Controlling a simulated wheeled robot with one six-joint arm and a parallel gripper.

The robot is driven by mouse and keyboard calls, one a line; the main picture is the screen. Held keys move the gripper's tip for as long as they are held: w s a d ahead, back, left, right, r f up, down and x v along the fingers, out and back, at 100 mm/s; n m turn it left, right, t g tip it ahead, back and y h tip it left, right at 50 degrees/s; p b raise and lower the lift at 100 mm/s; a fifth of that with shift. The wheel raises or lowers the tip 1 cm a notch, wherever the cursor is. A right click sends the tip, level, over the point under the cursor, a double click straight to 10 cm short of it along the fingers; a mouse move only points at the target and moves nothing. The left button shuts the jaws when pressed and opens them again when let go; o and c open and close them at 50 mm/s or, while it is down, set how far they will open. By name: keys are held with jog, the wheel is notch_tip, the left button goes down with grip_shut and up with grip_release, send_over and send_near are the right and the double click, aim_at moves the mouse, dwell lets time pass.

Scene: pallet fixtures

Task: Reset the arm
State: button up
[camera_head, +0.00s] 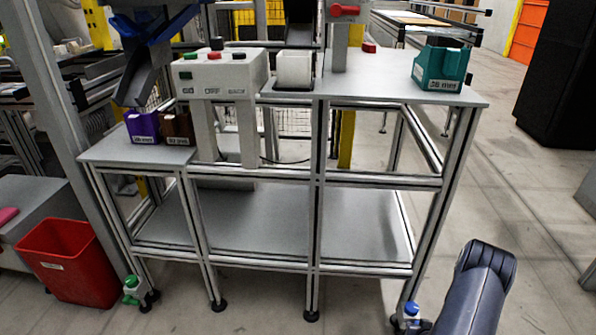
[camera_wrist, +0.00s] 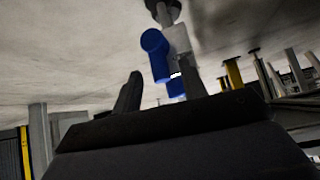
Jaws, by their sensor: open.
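My arm (camera_head: 483,285) reaches in at the lower right of the head view, over the floor to the right of the workbench; its gripper does not show there.
The grey workbench (camera_head: 380,90) holds a teal bin (camera_head: 441,67), a button box (camera_head: 219,75), and purple (camera_head: 142,126) and brown (camera_head: 177,126) bins. A red bin (camera_head: 72,263) stands on the left. A black cabinet (camera_head: 563,80) stands at the right; floor between is clear.

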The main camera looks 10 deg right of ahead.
jog(key=shift+w+f, duration=0.15)
jog(key=shift+w, duration=0.05)
dwell(0.6)
jog(key=p+v, duration=0.5)
jog(key=v, duration=0.6)
jog(key=w+d+f+n+h+b, duration=0.1)
jog(key=w+f+h+b, duration=0.1)
jog(key=w+f, duration=0.5)
jog(key=shift+w+d+f+h+b, duration=0.3)
jog(key=shift+f+b, duration=0.15)
jog(key=shift+b, duration=0.4)
jog(key=shift+n, duration=0.3)
